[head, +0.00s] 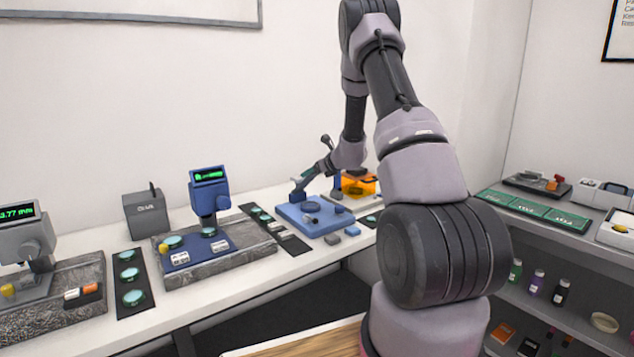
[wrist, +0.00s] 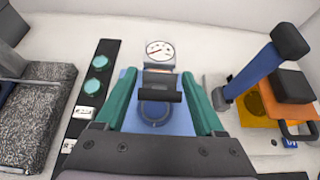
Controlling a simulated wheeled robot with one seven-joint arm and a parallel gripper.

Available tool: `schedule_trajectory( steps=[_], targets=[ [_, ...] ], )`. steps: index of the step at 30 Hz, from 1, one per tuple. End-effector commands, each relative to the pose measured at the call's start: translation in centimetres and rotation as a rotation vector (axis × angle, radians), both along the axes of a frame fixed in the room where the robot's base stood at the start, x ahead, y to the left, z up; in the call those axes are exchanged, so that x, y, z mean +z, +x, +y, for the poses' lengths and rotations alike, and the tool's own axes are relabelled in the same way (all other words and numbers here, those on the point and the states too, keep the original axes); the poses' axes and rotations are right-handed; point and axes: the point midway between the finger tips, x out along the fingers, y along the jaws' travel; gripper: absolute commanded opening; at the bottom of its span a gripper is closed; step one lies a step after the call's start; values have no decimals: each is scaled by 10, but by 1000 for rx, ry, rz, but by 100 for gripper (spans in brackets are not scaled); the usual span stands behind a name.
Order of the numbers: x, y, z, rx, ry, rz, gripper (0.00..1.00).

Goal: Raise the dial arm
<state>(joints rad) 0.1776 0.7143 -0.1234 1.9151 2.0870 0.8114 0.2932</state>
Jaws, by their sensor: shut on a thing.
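The blue dial-gauge base (head: 318,219) stands on the white bench in the head view, below the end of my arm. In the wrist view, the round white dial (wrist: 160,50) faces me above the blue base plate. The dial arm (wrist: 158,78) shows as a dark and grey piece below the dial, with a black crossbar. My gripper (wrist: 159,74) has its two green fingers on either side of the dial arm and is shut on it. The exact contact is hard to see.
An orange device (head: 358,186) stands close right of the blue base; its blue post (wrist: 256,72) rises beside my right finger. A black strip with green discs (wrist: 97,72) and a granite block (wrist: 38,120) lie to the left.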

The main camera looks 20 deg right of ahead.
Motion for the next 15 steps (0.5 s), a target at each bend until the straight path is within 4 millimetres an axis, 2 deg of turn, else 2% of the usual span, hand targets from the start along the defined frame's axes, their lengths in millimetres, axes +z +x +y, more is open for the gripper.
schedule_trajectory(
  steps=[6, 15],
  targets=[
    [11, 11, 3, 2, 1, -7, 0],
    [14, 15, 4, 1, 2, -5, 0]
  ],
)
